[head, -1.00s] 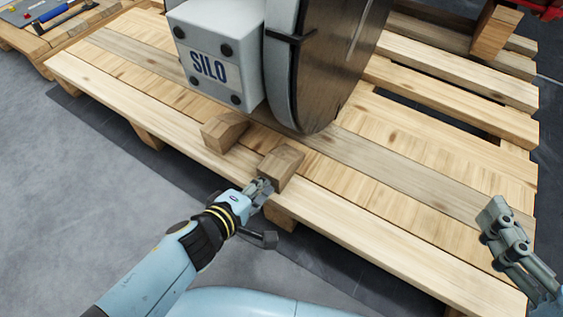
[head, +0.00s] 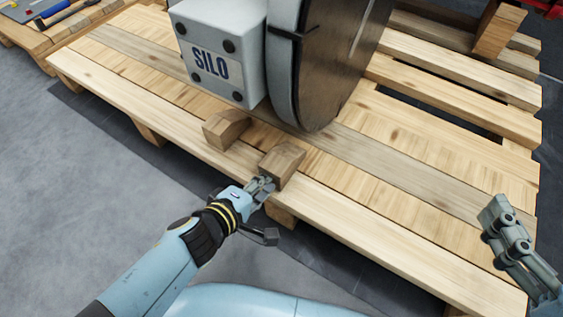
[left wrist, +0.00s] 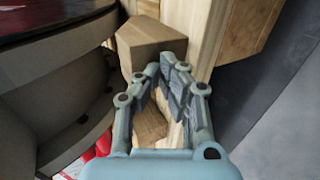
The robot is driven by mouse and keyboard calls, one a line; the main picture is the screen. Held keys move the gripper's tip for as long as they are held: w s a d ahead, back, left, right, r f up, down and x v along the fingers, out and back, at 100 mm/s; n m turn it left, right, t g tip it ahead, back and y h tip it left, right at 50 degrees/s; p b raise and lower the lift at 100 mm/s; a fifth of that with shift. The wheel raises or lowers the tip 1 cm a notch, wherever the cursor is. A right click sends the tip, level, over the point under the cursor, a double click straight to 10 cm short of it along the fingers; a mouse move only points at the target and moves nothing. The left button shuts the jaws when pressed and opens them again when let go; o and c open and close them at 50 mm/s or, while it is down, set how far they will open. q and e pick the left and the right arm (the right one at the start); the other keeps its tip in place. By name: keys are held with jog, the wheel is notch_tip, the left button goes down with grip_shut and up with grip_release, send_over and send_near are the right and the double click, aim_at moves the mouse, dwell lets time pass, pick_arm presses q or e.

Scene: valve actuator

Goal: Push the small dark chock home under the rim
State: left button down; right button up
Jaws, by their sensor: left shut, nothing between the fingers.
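Two wooden chocks rest on the pallet's front boards before the round rim (head: 286,85) of the big drum. The right chock (head: 281,165), brown with a darker side face, lies at my left gripper (head: 264,183). The gripper is shut and empty, with its tips at the chock's near end; touching or just apart is hard to tell. In the left wrist view this chock (left wrist: 148,43) is just beyond the fingertips (left wrist: 163,64). The left chock (head: 227,129) sits below the grey box; it shows lower in the left wrist view (left wrist: 150,123). My right gripper (head: 497,217) hangs at the right, clear of both.
The grey box marked SILO (head: 215,62) is beside the drum. The slatted pallet (head: 410,240) has open gaps at the right. A wooden block (head: 497,30) stands at the back right. Tools (head: 50,12) lie at the far left. Grey floor is free in front.

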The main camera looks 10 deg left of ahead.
aim_at(290, 150)
pick_arm(q)
jog(key=shift+w, duration=0.15)
pick_arm(e)
jog(key=shift+r, duration=0.1)
pick_arm(q)
jog(key=shift+w+d+p, duration=0.2)
jog(key=shift+w, duration=0.3)
jog(key=shift+w+d+p, duration=0.2)
jog(key=shift+w, duration=0.25)
jog(key=shift+w+d, duration=0.2)
jog(key=shift+w, duration=0.4)
jog(key=shift+w+d, duration=0.2)
jog(key=shift+w, duration=0.35)
pick_arm(e)
jog(key=shift+w+r, duration=0.2)
jog(key=shift+r, duration=0.6)
